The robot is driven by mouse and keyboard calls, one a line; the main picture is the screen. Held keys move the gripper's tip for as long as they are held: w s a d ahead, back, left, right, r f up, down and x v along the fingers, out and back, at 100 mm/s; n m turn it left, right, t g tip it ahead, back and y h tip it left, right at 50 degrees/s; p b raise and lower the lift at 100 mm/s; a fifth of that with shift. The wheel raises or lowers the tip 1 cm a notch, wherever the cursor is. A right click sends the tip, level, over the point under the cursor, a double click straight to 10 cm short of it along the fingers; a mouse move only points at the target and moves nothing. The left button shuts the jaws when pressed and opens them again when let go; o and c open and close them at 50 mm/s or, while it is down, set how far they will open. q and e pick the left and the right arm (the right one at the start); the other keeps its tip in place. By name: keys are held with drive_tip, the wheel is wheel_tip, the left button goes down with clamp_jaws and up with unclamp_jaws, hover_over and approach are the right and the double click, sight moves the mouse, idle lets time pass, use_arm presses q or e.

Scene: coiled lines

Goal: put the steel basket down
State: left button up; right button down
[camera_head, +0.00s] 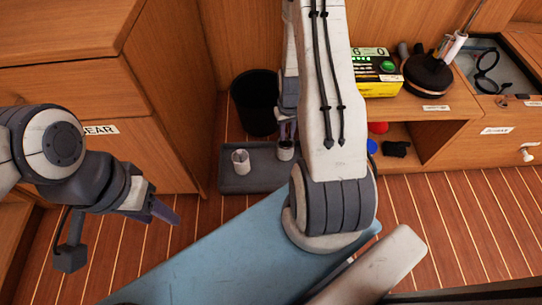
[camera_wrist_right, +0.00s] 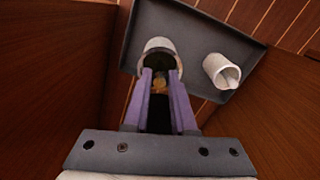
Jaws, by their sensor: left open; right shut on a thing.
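The steel basket (camera_head: 285,152) is a small pale metal cup at the tips of my right gripper (camera_head: 288,128). In the right wrist view the basket (camera_wrist_right: 158,46) has a dark inside with something orange in it, and the purple fingers of the right gripper (camera_wrist_right: 160,76) are shut on its near rim. It is over the back right part of a dark grey tray (camera_head: 262,182); I cannot tell if it touches the tray. My left gripper (camera_head: 160,208) is open and empty, left of the tray.
A second metal cup (camera_head: 240,160) is in the tray; it also shows in the right wrist view (camera_wrist_right: 222,71). A black bin (camera_head: 252,108) stands behind the tray. Wooden cabinets flank the tray. My right arm hides part of the scene. The tray's front is bare.

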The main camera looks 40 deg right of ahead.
sight(287, 147)
drive_tip(key=f+b, duration=0.1)
drive_tip(key=f, duration=0.1)
drive_tip(key=f+b, duration=0.2)
drive_tip(key=f, duration=0.1)
drive_tip(key=shift+s+d+f, duration=0.1)
drive_tip(key=shift+d+f, duration=0.15)
drive_tip(key=shift+f, duration=0.1)
wheel_tip(287, 147, down, 3)
drive_tip(key=shift+f+b, duration=0.1)
drive_tip(key=shift+b, duration=1)
drive_tip(key=shift+a, duration=0.1)
drive_tip(key=c, duration=0.7)
unclamp_jaws()
drive_tip(key=shift+c, duration=0.2)
